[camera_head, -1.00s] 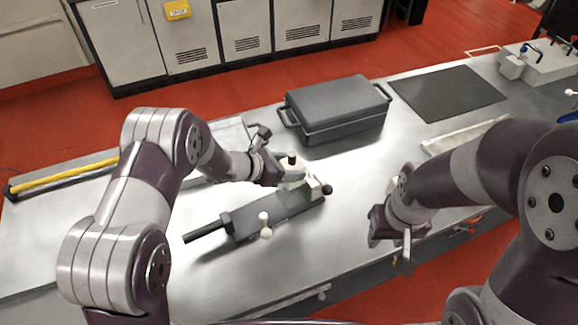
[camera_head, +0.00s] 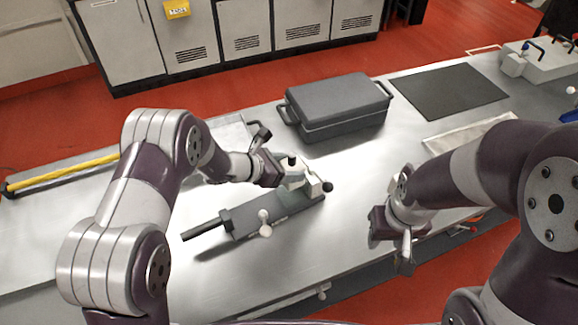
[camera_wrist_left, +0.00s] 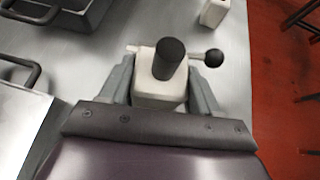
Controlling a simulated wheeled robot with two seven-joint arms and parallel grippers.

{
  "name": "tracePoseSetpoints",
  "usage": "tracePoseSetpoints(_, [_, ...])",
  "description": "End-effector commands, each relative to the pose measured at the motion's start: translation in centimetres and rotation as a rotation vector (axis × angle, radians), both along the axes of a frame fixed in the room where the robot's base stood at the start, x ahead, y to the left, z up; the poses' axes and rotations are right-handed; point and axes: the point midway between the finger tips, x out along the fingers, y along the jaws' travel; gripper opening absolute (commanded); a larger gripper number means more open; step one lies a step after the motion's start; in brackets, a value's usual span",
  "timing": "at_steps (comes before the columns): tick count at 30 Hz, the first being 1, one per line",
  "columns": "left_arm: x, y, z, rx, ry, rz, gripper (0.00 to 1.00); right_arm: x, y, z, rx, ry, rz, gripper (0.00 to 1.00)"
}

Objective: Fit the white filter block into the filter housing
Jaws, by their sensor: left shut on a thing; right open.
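The white filter block (camera_wrist_left: 158,88) with a dark upright knob (camera_wrist_left: 170,58) is between the fingers of my left gripper (camera_wrist_left: 160,92), which is shut on it. In the head view my left gripper (camera_head: 284,178) holds the block (camera_head: 291,167) at the right end of a long grey fixture (camera_head: 270,213), which I take for the filter housing. I cannot tell whether the block is seated or just above it. A black ball knob (camera_head: 328,187) is beside the block. The fixture has a white knob (camera_head: 265,231) and a dark handle (camera_head: 202,229). My right gripper (camera_head: 391,240) is open and empty over the front edge.
A dark lidded case (camera_head: 335,105) stands behind the fixture. A dark mat (camera_head: 447,95) and a pale shallow tray (camera_head: 468,136) lie to the right. A yellow bar (camera_head: 65,175) is at the left. The bench between the fixture and my right gripper is clear.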

Motion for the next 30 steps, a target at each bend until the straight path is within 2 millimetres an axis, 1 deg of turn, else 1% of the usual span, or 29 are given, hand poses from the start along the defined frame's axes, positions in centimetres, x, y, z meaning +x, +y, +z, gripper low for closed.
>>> tracePoseSetpoints(30, [0.0, 0.0, -2.7, 0.000, 0.000, 0.000, 0.24, 0.0, 0.0, -2.5, 0.000, 0.000, 0.000, 0.43])
